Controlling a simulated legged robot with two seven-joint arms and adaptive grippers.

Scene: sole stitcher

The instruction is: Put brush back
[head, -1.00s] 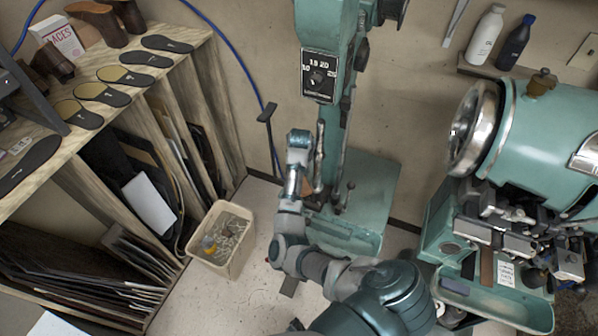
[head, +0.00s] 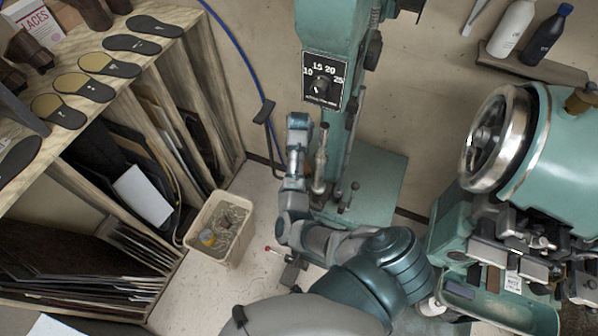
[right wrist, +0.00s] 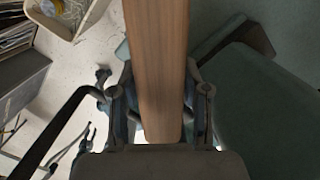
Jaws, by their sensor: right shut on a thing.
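In the right wrist view my right gripper (right wrist: 162,85) is shut on a flat, brown wooden piece, apparently the brush handle (right wrist: 160,45). The handle runs from between the fingers up past the top edge of that view. No bristles show. In the head view my right arm reaches up beside the green machine (head: 345,120) with the dial. Its gripper and the brush cannot be made out there. My left gripper is not in view.
A cream bin (head: 218,232) stands on the floor left of my arm. A wooden shelf (head: 190,60) with soles is at the left. Another green machine (head: 560,150) is at the right, below a wall shelf (head: 530,68) with two bottles.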

